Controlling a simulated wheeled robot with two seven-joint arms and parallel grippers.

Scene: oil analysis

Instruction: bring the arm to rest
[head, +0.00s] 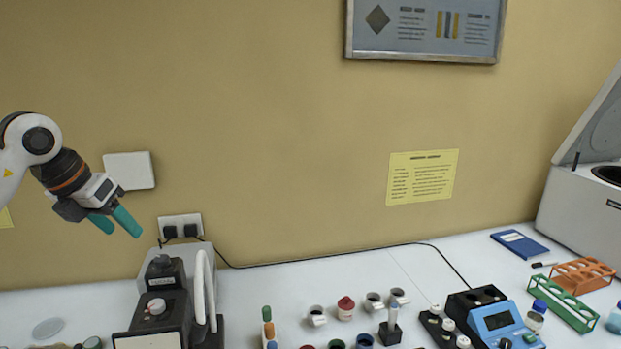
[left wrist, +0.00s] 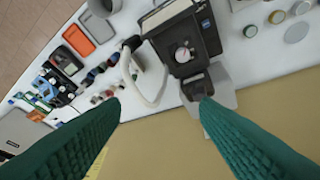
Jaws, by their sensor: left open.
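My left gripper (head: 116,222) is raised at the left of the head view, in front of the wall and above the black and grey instrument (head: 153,306). Its teal fingers are apart with nothing between them. In the left wrist view the two fingers (left wrist: 160,115) stand wide apart, and the instrument (left wrist: 184,50) lies beyond them, lower down on the bench. My right gripper is in neither view.
The white bench (head: 262,287) holds several small cups and bottles, a blue device (head: 498,322), a green rack (head: 562,303) and an orange rack (head: 583,275). A white machine with a raised lid (head: 590,211) stands at the right. The air around my left gripper looks clear.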

